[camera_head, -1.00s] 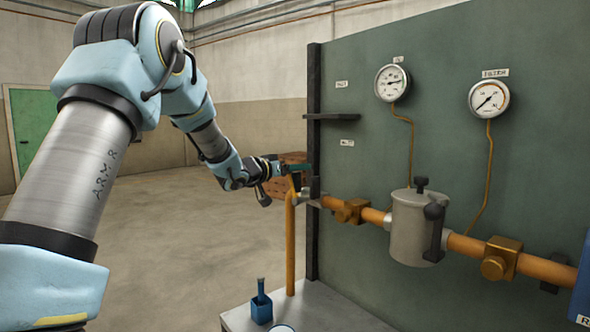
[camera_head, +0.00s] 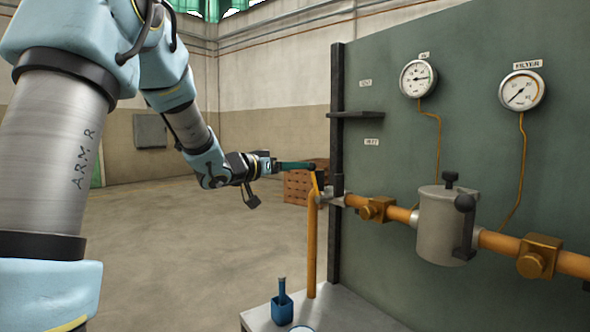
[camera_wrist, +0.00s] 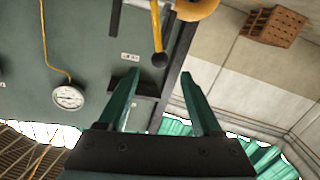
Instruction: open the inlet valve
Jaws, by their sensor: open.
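The inlet valve's lever shows in the wrist view as a thin orange handle (camera_wrist: 157,30) with a dark ball knob at its end. In the head view the orange lever (camera_head: 315,183) stands at the left end of the orange pipe, by the dark post. My gripper (camera_head: 314,166) is at the lever's upper end, its green fingers pointing right. In the wrist view my gripper (camera_wrist: 160,75) is open and empty, and the knob lies just past the fingertips, between them in the picture. I cannot tell whether they touch.
A grey canister (camera_head: 445,225) and brass fittings sit on the pipe. Two gauges (camera_head: 419,78) hang on the green panel (camera_head: 460,130). A dark ledge (camera_head: 355,114) juts out above the lever. A blue bottle (camera_head: 282,308) stands below on the bench. The floor at left is clear.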

